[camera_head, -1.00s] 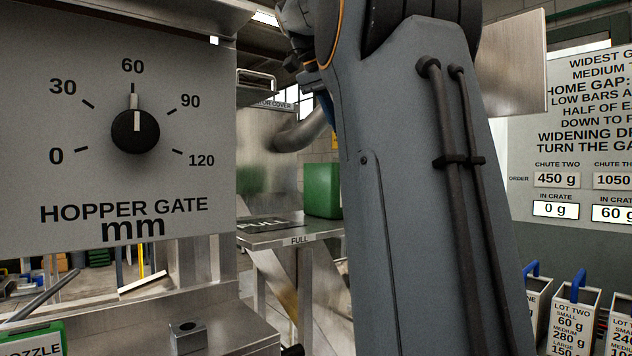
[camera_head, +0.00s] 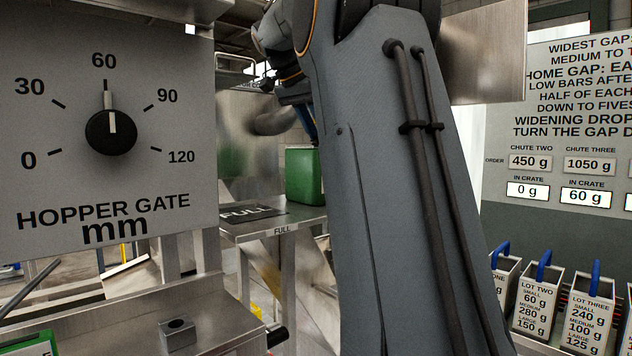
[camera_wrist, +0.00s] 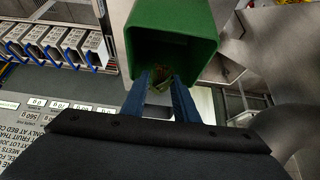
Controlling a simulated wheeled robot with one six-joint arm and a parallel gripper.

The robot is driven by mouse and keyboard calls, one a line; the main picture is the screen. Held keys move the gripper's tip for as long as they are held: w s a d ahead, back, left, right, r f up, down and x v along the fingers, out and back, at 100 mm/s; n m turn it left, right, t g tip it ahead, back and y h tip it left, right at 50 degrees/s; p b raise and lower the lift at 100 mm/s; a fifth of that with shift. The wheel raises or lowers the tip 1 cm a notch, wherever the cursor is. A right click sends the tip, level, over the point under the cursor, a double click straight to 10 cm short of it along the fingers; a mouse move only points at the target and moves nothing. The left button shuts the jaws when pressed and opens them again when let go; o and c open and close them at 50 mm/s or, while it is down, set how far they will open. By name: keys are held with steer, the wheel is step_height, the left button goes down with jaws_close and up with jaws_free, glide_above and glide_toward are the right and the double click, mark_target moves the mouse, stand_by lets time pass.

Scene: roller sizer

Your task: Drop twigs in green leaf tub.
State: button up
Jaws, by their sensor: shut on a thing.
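The green tub (camera_head: 303,176) stands on a metal shelf, partly behind my arm in the head view. In the wrist view the green tub (camera_wrist: 172,22) fills the top middle, with its dark open mouth towards the camera. My gripper (camera_wrist: 160,80) has two blue fingers, their tips overlapping the tub's mouth in the picture. It is shut on a small brown and green clump, seemingly twigs (camera_wrist: 160,84). How deep the fingertips are in the tub I cannot tell. In the head view the fingertips are hidden.
A hopper gate panel (camera_head: 160,75) with a dial stands close at left. Several white lot boxes (camera_head: 537,303) with blue handles stand at lower right, below an order board (camera_head: 560,150).

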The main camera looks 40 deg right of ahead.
steer(key=shift+f, duration=0.25)
steer(key=o, duration=1.1)
steer(key=b+v, duration=0.1)
steer(key=v, duration=0.6)
steer(key=shift+a+r+b, duration=0.2)
steer(key=shift+r+b, duration=0.1)
steer(key=shift+b, duration=0.1)
steer(key=shift+s, duration=0.1)
